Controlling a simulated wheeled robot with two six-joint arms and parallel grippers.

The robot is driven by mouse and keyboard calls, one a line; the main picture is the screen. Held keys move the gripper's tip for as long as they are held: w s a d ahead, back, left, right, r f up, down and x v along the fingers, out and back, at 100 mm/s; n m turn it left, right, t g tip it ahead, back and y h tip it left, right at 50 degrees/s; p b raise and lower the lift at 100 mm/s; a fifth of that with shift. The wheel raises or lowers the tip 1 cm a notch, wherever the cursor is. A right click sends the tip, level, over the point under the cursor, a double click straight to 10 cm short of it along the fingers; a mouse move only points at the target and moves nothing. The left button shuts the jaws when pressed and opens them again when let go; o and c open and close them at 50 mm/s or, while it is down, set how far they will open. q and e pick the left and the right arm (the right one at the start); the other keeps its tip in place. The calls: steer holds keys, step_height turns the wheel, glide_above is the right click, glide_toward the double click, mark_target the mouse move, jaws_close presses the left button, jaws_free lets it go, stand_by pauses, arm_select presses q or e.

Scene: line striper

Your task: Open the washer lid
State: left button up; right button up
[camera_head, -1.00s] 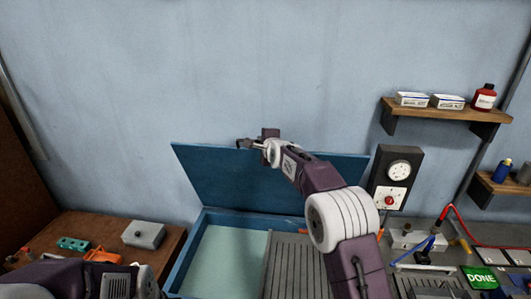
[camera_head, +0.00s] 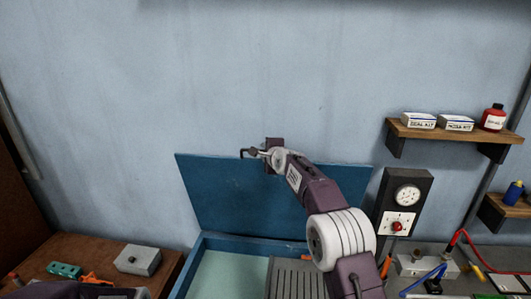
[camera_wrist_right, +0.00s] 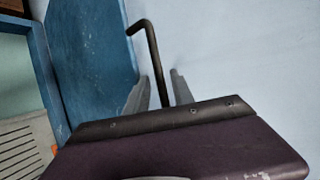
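The washer lid (camera_head: 225,190) is a blue panel standing raised, tilted back near the wall, behind the open washer tub (camera_head: 235,270). My right gripper (camera_head: 252,153) is at the lid's top edge, by its handle. In the right wrist view, the dark bent handle (camera_wrist_right: 152,45) runs from the lid (camera_wrist_right: 90,50) down between the two fingers of the right gripper (camera_wrist_right: 160,95). The fingers stand apart with small gaps beside the bar, so they look open around it.
A control box (camera_head: 402,205) with a dial and red button is right of the lid. A shelf (camera_head: 450,131) with boxes and a red bottle is above. A brown bench (camera_head: 90,255) with small parts is left. Tools and hoses lie on the right counter.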

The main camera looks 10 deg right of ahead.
steer(key=b+v, duration=0.5)
steer(key=v, duration=0.4)
stand_by(0.4)
